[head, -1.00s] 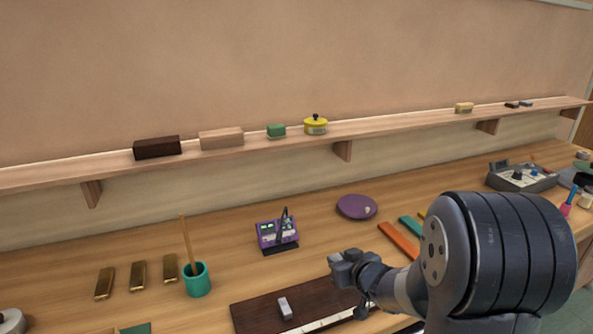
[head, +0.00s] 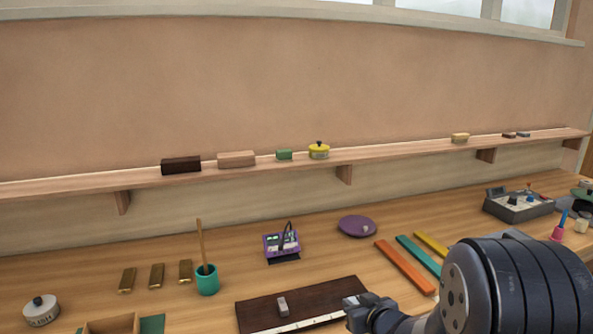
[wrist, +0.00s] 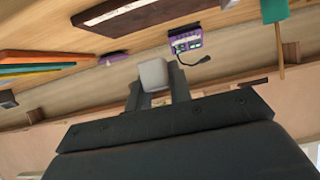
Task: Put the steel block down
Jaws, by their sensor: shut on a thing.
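My gripper (wrist: 157,88) is shut on a light grey block, the steel block (wrist: 153,73), which sits between the fingertips in the wrist view. In the head view my gripper (head: 362,312) is low, at the right end of a dark wooden board (head: 315,300) with a pale strip along its front. The held block is hard to tell from the gripper there. A small grey block (head: 282,305) lies on the board, left of my gripper. Whether the held block touches anything cannot be told.
Orange (head: 404,267), teal (head: 418,256) and yellow (head: 431,243) bars lie right of the board. A purple device (head: 281,246), purple disc (head: 357,226), teal cup (head: 207,280) with a stick and brass bars (head: 157,276) stand left and behind. A wall shelf (head: 380,156) holds blocks.

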